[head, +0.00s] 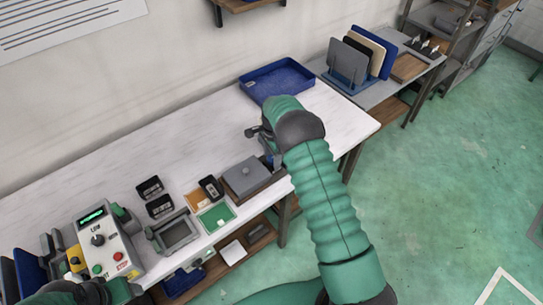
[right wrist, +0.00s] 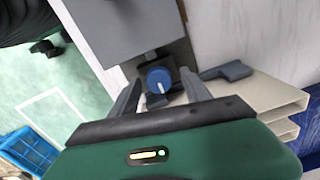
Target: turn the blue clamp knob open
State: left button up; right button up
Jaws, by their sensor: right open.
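The blue clamp knob (right wrist: 158,78) shows in the right wrist view, round, with a white pointer line toward the bottom of the picture. It sits on a dark grey clamp body at the end of a grey block (right wrist: 122,30). My right gripper (right wrist: 161,78) is open, with one finger on each side of the knob; contact is not clear. In the head view my right gripper (head: 260,134) is over the table's front edge beside the grey block, and my arm hides most of the clamp. Part of my left arm shows at the bottom left, its fingers not discernible.
A blue tray (head: 277,80) lies behind my right arm on the white table. A panel rack (head: 352,70) is at the right. Bare tabletop lies behind.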

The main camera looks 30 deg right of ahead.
jog(key=shift+d, duration=0.15)
jog(key=shift+c, duration=0.9)
jog(key=shift+a+r, duration=0.1)
jog(key=shift+a, duration=0.3)
jog(key=c, duration=0.7)
grip_shut()
